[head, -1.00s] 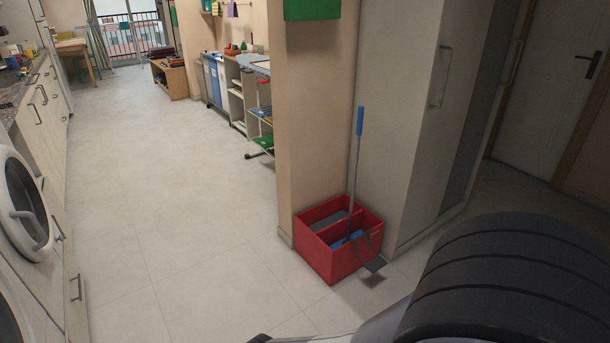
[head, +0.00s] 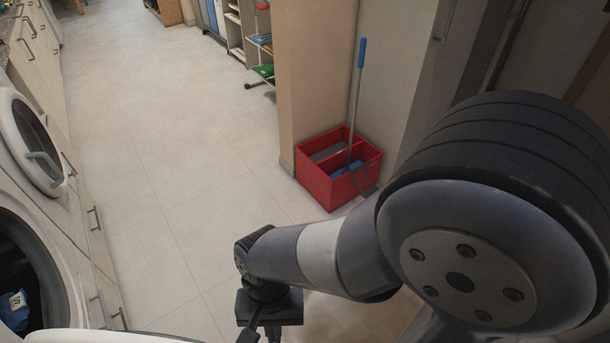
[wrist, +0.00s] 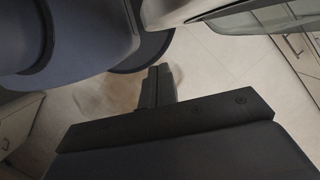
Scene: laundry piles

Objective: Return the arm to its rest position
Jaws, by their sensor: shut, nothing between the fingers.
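My arm reaches in from the right of the head view and bends down toward the bottom centre. My gripper (head: 254,331) hangs over the pale floor at the bottom edge of the head view, partly cut off. In the wrist view my gripper (wrist: 160,84) shows its dark fingers together, with nothing between them. Bare floor and parts of my own body lie beyond the fingertips.
A red divided box (head: 340,190) with a blue-handled tool (head: 361,55) stands by the wall corner. White front-loading machines (head: 50,205) line the left; the lower drum holds blue cloth (head: 17,310). The floor (head: 165,150) between is clear.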

